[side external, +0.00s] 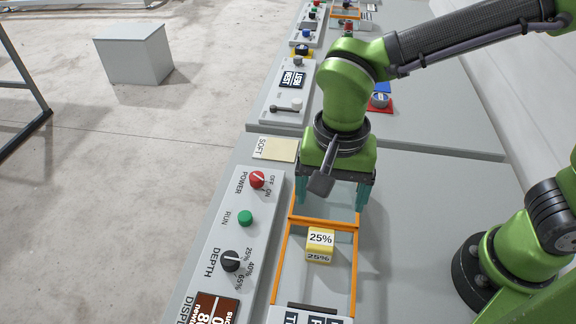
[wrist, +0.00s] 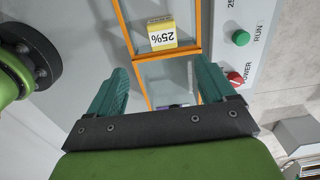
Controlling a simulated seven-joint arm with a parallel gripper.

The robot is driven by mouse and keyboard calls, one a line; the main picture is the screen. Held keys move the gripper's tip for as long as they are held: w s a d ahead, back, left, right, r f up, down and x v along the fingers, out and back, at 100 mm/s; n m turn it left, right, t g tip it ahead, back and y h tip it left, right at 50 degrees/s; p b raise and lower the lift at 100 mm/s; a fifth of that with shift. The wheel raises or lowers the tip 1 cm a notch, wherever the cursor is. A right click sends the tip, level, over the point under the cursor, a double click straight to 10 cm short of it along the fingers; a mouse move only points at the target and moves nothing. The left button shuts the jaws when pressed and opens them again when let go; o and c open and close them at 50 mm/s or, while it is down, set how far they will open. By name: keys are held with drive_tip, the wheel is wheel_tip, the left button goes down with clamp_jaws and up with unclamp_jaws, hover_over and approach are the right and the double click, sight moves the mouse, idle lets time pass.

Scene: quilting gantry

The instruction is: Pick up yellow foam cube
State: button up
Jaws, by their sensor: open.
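The yellow foam cube (side external: 319,246) has white labels reading "25%" and sits inside an orange-framed tray (side external: 283,262), in the compartment nearer the side camera. In the wrist view the cube (wrist: 161,36) shows upside down at the top, ahead of the fingers. My gripper (side external: 336,196) has green fingers spread apart with nothing between them. It is over the far compartment, beyond the orange crossbar (side external: 323,223) from the cube. In the wrist view the open fingers of my gripper (wrist: 160,85) stand on either side of that compartment.
A control panel with a red power knob (side external: 257,180), green run button (side external: 246,218) and black depth knob (side external: 230,261) runs along the tray's left. A pale "SOFT" card (side external: 275,149) lies behind. Another panel (side external: 292,90) stands farther back. Bare grey tabletop (side external: 420,200) lies right of the tray.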

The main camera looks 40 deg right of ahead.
sight(321, 236)
wheel_tip(321, 236, down, 8)
drive_tip(key=shift+f, duration=0.25)
drive_tip(key=shift+w+a+f, duration=0.1)
drive_tip(key=shift+w+f, duration=0.05)
drive_tip(key=shift+f, duration=1.2)
drive_tip(key=shift+w+f, duration=0.15)
drive_tip(key=shift+f, duration=1.15)
drive_tip(key=c, duration=1)
